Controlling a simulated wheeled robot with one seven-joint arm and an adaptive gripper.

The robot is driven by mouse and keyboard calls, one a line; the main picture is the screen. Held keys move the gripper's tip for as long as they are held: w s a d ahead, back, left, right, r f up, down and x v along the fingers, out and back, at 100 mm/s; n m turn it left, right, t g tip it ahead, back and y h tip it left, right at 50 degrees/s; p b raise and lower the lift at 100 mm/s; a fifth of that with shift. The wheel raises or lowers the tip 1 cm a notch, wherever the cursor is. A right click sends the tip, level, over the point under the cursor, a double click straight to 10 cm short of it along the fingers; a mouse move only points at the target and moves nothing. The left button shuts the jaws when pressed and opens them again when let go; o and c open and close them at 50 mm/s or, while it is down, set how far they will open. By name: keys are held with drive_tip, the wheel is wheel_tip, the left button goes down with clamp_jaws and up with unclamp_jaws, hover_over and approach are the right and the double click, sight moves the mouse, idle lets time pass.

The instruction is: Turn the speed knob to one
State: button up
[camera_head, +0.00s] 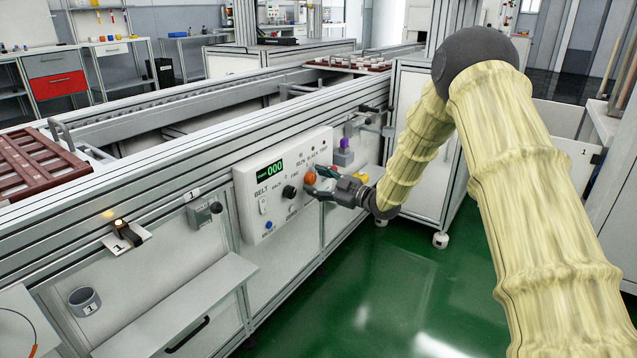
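A white control panel (262,222) is fixed to the side of the conveyor frame and carries a small display reading 000 in green. A round black knob (289,192), which looks like the speed knob, is in the middle of the panel. Its pointer and scale are too small to read. My gripper (313,179) is at the panel's right part, to the right of the black knob, with its fingers spread apart. An orange-red button (310,178) shows between or just behind the fingers; I cannot tell whether they touch it. I see nothing held.
A purple-topped part (344,145) and a yellow piece (361,178) are right of the panel. A shelf (190,310) juts out at lower left. Green floor (370,290) in front is clear.

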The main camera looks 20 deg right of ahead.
drive_tip(key=v, duration=1.2)
idle(0.5)
drive_tip(key=s+a+f+m+g+h+p, duration=0.1)
drive_tip(key=s+a+f+m+g+h, duration=0.15)
drive_tip(key=s+f, duration=0.5)
drive_tip(key=s+a+f+m+g+h, duration=0.1)
drive_tip(key=s+a+f+m+h, duration=0.2)
drive_tip(key=f, duration=0.8)
drive_tip(key=s+a+f+m+g+h+p, duration=0.1)
drive_tip(key=s+a+f+m+h, duration=0.2)
drive_tip(key=s+f, duration=0.5)
drive_tip(key=s+a+f+m+g+h, duration=0.1)
drive_tip(key=s+f+m+g, duration=0.2)
drive_tip(key=s, duration=0.9)
drive_tip(key=s+a+f+m+g+h+p, duration=0.1)
drive_tip(key=s+f+g, duration=0.35)
drive_tip(key=s, duration=0.75)
drive_tip(key=s+a+f+m+g+h, duration=0.15)
drive_tip(key=s+f, duration=0.35)
drive_tip(key=s, duration=0.7)
wheel_tip(320, 180, up, 38)
drive_tip(key=y+p, duration=0.1)
drive_tip(key=p, duration=3.7)
drive_tip(key=shift+w+m+g, duration=0.35)
drive_tip(key=shift+w+m, duration=0.05)
drive_tip(key=shift+w, duration=0.05)
